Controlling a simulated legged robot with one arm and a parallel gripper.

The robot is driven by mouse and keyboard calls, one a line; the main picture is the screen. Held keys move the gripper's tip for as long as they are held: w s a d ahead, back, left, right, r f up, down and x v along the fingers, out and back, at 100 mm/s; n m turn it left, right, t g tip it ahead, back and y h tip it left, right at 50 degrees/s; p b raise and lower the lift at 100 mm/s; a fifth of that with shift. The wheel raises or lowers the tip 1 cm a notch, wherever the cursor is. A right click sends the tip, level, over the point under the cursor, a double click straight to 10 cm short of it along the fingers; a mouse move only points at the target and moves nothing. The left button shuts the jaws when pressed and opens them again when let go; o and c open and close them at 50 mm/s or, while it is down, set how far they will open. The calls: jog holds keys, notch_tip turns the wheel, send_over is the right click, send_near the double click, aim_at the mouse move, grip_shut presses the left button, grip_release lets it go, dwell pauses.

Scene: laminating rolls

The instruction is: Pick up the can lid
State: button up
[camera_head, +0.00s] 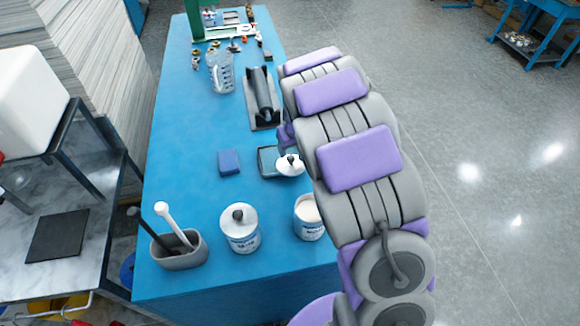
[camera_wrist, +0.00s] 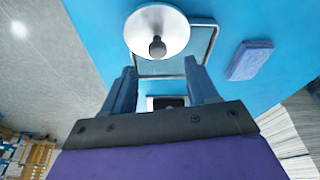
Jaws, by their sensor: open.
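The can lid (camera_wrist: 172,24) is a round silver-white disc with a dark knob. In the wrist view it lies at the top, overlapping a dark framed tray (camera_wrist: 203,42). My gripper (camera_wrist: 159,68) is open and empty, with the lid just beyond its fingertips and apart from them. In the head view the lid (camera_head: 284,170) shows beside my arm, partly over the tray (camera_head: 266,158); my arm hides my fingers there. An open white can (camera_head: 309,230) stands near the table's front edge, its pale contents showing.
A lidded can (camera_head: 240,239) and a grey holder (camera_head: 178,258) with upright handles stand at the front of the blue table (camera_head: 180,130). A blue block (camera_head: 229,162) lies left of the tray. Farther back are a black roller (camera_head: 263,95) and a clear jug (camera_head: 220,75).

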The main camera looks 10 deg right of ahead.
aim_at(291, 158)
jog(key=shift+d+f, duration=0.15)
jog(key=shift+f, duration=0.55)
jog(key=b+x, duration=0.1)
jog(key=x, duration=0.2)
jog(key=shift+s+f+b, duration=0.1)
jog(key=shift+f+b, duration=0.25)
jog(key=shift+f, duration=0.05)
jog(key=shift+w+f, duration=0.2)
jog(key=shift+f, duration=0.05)
jog(key=shift+r, duration=0.1)
jog(key=shift+c, duration=0.3)
grip_shut()
